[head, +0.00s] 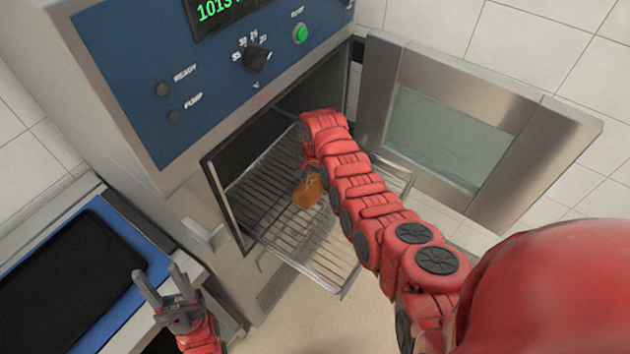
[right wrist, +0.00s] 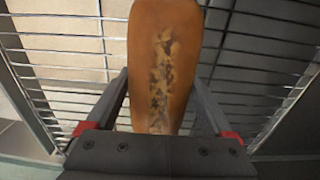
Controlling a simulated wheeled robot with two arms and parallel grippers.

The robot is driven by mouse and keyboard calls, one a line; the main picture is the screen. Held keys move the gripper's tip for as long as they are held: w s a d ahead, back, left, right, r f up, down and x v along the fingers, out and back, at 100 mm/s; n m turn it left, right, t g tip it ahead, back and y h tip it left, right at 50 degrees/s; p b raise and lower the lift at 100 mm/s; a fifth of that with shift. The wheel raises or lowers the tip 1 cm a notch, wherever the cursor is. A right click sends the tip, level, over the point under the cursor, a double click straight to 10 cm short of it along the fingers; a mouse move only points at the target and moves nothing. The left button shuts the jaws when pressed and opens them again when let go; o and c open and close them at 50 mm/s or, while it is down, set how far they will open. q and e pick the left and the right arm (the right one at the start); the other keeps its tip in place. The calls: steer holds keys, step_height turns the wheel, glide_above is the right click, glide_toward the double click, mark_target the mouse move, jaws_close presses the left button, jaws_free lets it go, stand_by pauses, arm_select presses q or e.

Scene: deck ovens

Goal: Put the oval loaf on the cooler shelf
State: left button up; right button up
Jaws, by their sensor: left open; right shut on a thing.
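The oval loaf (head: 308,190) is brown, with a dark, pale-flecked line along its top. It also fills the middle of the right wrist view (right wrist: 165,60). My right gripper (right wrist: 162,100) is shut on the loaf, with a finger on each side. In the head view my red right arm hides most of that gripper. The cooler shelf (head: 325,262) is a wire rack sticking out of the open cooler. The loaf is over this rack; whether it touches the wires I cannot tell. My left gripper (head: 168,288) is open and empty at the lower left.
The cooler door (head: 525,120), with a glass pane, stands open on the right. The blue control panel (head: 140,70) is above the opening. A dark tray on a blue mat (head: 128,318) lies on the counter at left.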

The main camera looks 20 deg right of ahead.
steer(key=shift+f, duration=0.15)
steer(key=o, duration=1.3)
